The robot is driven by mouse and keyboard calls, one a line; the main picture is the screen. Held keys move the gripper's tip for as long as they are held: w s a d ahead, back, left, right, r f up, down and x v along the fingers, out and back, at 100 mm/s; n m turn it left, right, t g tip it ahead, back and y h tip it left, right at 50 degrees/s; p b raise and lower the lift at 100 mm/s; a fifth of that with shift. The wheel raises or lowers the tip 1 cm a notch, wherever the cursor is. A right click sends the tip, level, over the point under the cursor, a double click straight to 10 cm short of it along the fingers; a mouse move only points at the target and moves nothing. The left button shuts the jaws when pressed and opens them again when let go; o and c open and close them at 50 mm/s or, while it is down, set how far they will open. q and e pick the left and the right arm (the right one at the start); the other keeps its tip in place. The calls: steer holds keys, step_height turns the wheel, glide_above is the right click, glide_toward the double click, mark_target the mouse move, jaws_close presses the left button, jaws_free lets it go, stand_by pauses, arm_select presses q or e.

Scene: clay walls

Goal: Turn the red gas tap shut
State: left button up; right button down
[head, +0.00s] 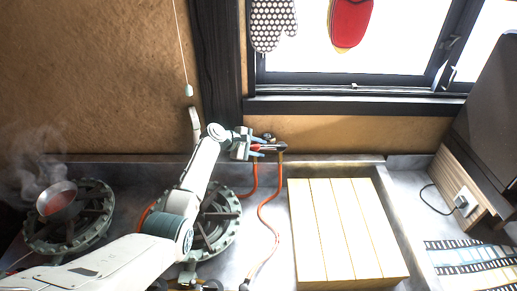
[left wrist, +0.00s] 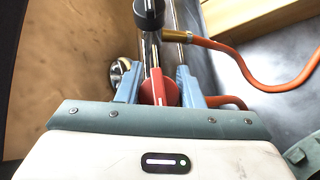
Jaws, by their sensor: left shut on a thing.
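The red gas tap (head: 258,147) is on dark pipework low on the clay wall, below the window's left end. In the left wrist view its red lever (left wrist: 158,88) lies between the two blue fingers, with a rounded red part beside it. My left gripper (head: 256,150) reaches in from the left and is shut on the tap. It also shows in the left wrist view (left wrist: 157,84). The fingers hide part of the tap, and I cannot tell how far it is turned. My right gripper is not in view.
An orange hose (head: 266,212) with a brass end (left wrist: 175,37) hangs from the pipe. A slatted wooden board (head: 345,230) lies right of it. A steaming pan (head: 57,199) stands on the left burner (head: 68,232). Another burner (head: 222,222) is under my arm.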

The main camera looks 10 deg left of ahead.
arm_select(q)
steer(key=shift+m, duration=0.3)
steer(key=o, duration=1)
steer(key=shift+c, duration=0.2)
steer(key=b+v, duration=0.3)
steer(key=v, duration=0.7)
steer(key=shift+a+r, duration=0.25)
steer(key=shift+r, duration=0.1)
